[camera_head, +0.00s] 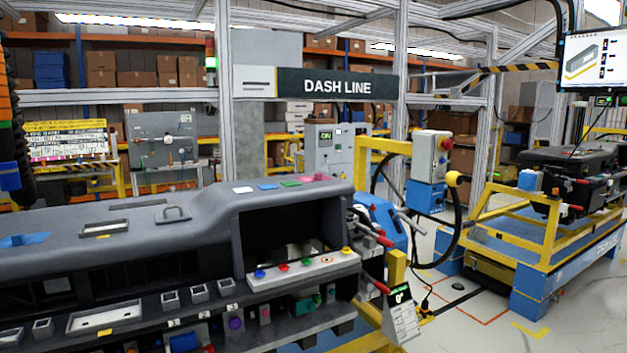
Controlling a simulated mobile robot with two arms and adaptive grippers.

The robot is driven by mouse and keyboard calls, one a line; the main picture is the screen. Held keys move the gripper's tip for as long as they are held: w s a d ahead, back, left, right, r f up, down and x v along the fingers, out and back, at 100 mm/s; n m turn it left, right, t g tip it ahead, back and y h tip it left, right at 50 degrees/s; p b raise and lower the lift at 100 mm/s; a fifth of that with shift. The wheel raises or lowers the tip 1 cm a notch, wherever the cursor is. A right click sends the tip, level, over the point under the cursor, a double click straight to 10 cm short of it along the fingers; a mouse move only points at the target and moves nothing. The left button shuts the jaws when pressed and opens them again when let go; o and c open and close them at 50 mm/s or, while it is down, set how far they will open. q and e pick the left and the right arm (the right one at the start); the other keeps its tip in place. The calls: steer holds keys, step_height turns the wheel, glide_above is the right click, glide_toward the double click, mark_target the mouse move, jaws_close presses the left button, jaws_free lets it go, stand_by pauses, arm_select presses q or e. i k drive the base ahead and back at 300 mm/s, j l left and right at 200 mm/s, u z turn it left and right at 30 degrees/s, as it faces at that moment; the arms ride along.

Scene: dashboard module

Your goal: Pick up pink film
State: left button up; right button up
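A small pink film (316,177) lies on the top surface of the dark grey dashboard module (150,228), near its far right end. It looks thin and slightly crumpled. Beside it to the left, in a row, lie a green piece (290,183), a blue piece (267,186) and a white piece (243,190). A larger blue film (24,240) lies at the far left of the dashboard top. Neither of my grippers shows in this view.
A white strip with coloured buttons (303,270) sits on the dashboard's front ledge. A yellow frame with a blue control box (426,195) stands right of the module. A second dashboard on a yellow and blue cart (545,262) stands farther right. Grey floor between them is partly clear.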

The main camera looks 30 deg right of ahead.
mark_target(319, 176)
steer(key=i+l+z, duration=0.3)
steer(key=i+l, duration=0.45)
steer(key=l, duration=0.1)
